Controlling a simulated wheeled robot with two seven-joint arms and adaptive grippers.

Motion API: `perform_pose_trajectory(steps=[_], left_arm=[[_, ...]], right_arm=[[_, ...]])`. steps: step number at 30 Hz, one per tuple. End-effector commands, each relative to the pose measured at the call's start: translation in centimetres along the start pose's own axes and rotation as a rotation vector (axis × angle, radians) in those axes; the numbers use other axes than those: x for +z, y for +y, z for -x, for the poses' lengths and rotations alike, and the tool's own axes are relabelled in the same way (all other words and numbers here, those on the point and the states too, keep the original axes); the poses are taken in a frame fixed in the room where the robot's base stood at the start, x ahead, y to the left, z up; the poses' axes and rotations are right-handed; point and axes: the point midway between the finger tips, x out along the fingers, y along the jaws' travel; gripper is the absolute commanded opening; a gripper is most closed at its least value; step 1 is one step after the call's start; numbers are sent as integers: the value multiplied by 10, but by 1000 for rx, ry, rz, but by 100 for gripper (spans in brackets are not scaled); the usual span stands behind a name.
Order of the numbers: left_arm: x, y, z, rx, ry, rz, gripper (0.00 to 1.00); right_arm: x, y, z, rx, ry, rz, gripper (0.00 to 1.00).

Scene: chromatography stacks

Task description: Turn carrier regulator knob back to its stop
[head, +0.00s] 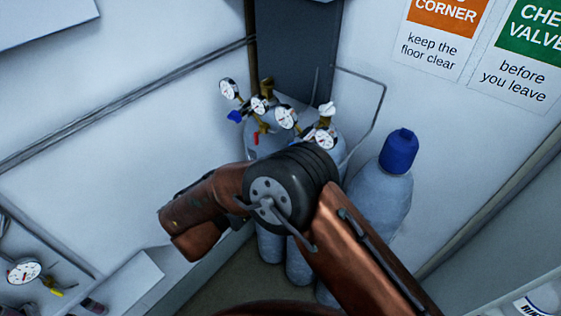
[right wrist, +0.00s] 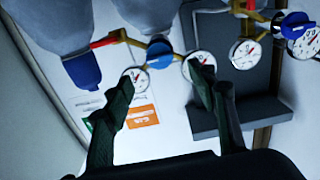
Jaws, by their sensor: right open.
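In the right wrist view, a regulator with a round blue knob (right wrist: 159,52) sits between two white dial gauges (right wrist: 201,64). My right gripper (right wrist: 164,80) is open and empty, its two dark fingers spread below the knob in the picture. The fingertips overlap the gauges in view; I cannot tell whether they touch. A second regulator with a blue knob (right wrist: 296,23) is at the upper right. In the head view, several gauges (head: 287,117) and a blue knob (head: 235,116) show above the cylinders. Which regulator is the carrier one cannot be told. My left gripper is not in view.
My arm hides much of the cylinders in the head view. A blue-capped cylinder (head: 397,190) stands to the right. A thin bent pipe (head: 382,95) runs beside the dark panel (head: 295,50). A lone gauge (head: 24,271) is at the lower left.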

Motion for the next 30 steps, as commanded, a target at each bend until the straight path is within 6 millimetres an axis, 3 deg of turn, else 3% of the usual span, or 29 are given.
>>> perform_pose_trajectory(steps=[3, 8, 25, 28, 30], left_arm=[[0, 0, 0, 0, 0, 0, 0], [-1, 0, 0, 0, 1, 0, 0], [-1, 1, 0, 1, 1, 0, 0], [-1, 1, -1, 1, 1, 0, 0], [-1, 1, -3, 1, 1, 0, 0]], right_arm=[[0, -1, 18, -2, 1, -1, 52], [0, 0, 29, 1, 2, 0, 52], [2, 0, 31, 1, -5, 0, 52], [20, -1, 35, 2, -64, 3, 52], [48, -1, 43, 8, -157, 4, 52]])
